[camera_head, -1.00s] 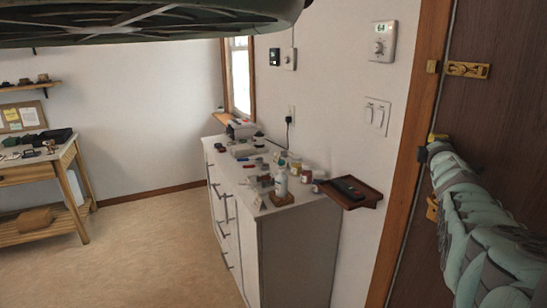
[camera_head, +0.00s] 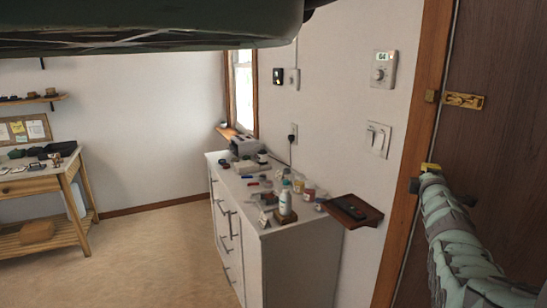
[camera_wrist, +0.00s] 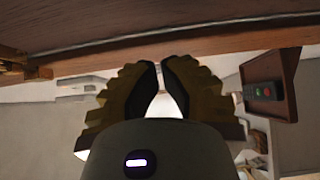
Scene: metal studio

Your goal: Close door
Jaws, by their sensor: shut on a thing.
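The door (camera_head: 500,130) is a dark brown panel at the right of the head view, beside a wooden frame (camera_head: 408,165) with a grey metal strip between them. It looks nearly in line with the frame; I cannot tell if it is fully shut. My gripper (camera_head: 431,168) is at the frame-side edge of the door, below a brass latch plate (camera_head: 465,101). In the wrist view my gripper's fingertips (camera_wrist: 160,65) are close together at the wooden frame (camera_wrist: 200,45), below the door (camera_wrist: 100,17). What they grip is hidden.
A white cabinet (camera_head: 295,265) with bottles and small items stands along the wall. A small wall shelf (camera_head: 355,213) projects near the frame; it also shows in the wrist view (camera_wrist: 287,75). A wooden workbench (camera_head: 68,193) is at the far left. The floor between is clear.

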